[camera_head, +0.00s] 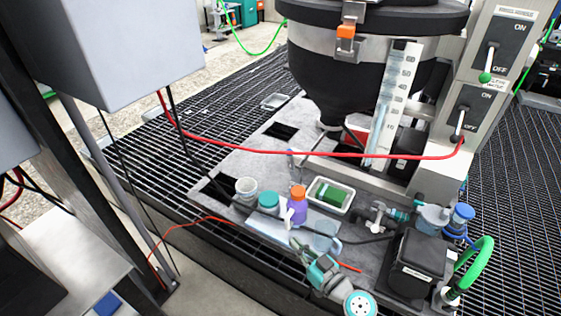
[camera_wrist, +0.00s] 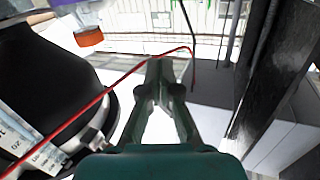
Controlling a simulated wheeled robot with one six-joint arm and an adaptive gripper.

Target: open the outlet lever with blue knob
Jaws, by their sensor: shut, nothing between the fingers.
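My gripper (camera_head: 297,243), teal and grey, is low over the grey deck, in front of the small items there. In the wrist view my gripper (camera_wrist: 160,66) has its finger ends together with nothing between them. A blue knob (camera_head: 463,212) shows at the right of the deck, beside a grey fitting and blue hose, well to the right of my gripper. I cannot tell whether it belongs to the outlet lever. No blue knob shows in the wrist view. A black-bottomed hopper (camera_head: 345,85) stands behind, and it fills the left of the wrist view (camera_wrist: 50,80).
A cup (camera_head: 246,187), a teal-lidded jar (camera_head: 268,201), an orange-capped purple bottle (camera_head: 297,207) and a white tray (camera_head: 347,205) stand near my gripper. A black box (camera_head: 416,262) is to its right. A red hose (camera_head: 330,154) crosses above. Switch panels (camera_head: 500,50) stand at right.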

